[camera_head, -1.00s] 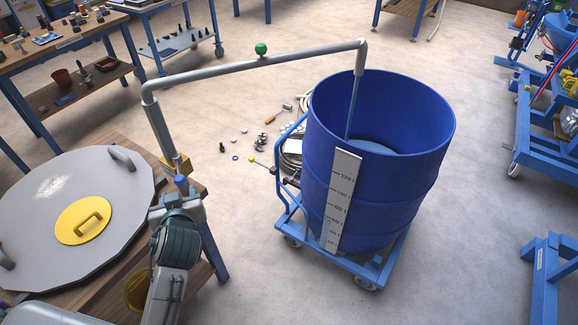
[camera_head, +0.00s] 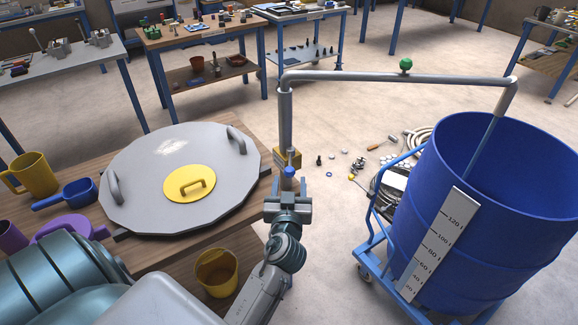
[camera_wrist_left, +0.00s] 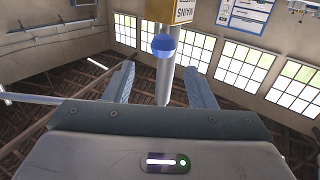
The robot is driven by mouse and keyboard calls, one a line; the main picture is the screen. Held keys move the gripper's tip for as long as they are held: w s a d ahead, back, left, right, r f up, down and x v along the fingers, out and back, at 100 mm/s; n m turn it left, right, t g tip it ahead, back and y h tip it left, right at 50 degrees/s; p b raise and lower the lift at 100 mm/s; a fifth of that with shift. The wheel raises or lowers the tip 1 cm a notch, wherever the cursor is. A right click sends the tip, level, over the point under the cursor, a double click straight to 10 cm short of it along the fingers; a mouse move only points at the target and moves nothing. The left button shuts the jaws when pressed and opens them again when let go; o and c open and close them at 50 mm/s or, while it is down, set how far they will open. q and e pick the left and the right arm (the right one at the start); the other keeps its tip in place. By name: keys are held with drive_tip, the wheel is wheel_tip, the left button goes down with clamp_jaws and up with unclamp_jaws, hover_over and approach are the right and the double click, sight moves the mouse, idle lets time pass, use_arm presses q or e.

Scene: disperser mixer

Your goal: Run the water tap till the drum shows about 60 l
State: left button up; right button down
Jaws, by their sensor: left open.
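The blue drum (camera_head: 500,190) stands upright at the right, with a white litre scale (camera_head: 440,243) marked up to 120 l on its side. My left gripper (camera_head: 288,190) is open at the blue tap handle (camera_head: 290,156), below the yellow mains box. In the left wrist view the handle (camera_wrist_left: 163,44) shows just beyond the open fingers (camera_wrist_left: 160,75). My right gripper is not in view.
A table at the left carries a grey lid (camera_head: 160,165) with a yellow hatch (camera_head: 190,184), a yellow mug (camera_head: 33,174) and a blue scoop (camera_head: 72,194). A yellow bucket (camera_head: 216,272) sits below. The drum stands on a blue trolley (camera_head: 372,245). Hoses and small parts lie on the floor behind.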

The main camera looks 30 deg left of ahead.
sight(289, 170)
use_arm(q)
drive_tip(key=p+x, duration=0.1)
drive_tip(key=x, duration=0.4)
drive_tip(key=shift+w+a+r+p, duration=0.2)
drive_tip(key=shift+a+p, duration=0.1)
drive_tip(key=shift+p, duration=0.1)
drive_tip(key=shift+w+a+f, duration=0.15)
drive_tip(key=shift+w+a, duration=0.05)
drive_tip(key=shift+w, duration=0.15)
drive_tip(key=c, duration=1.1)
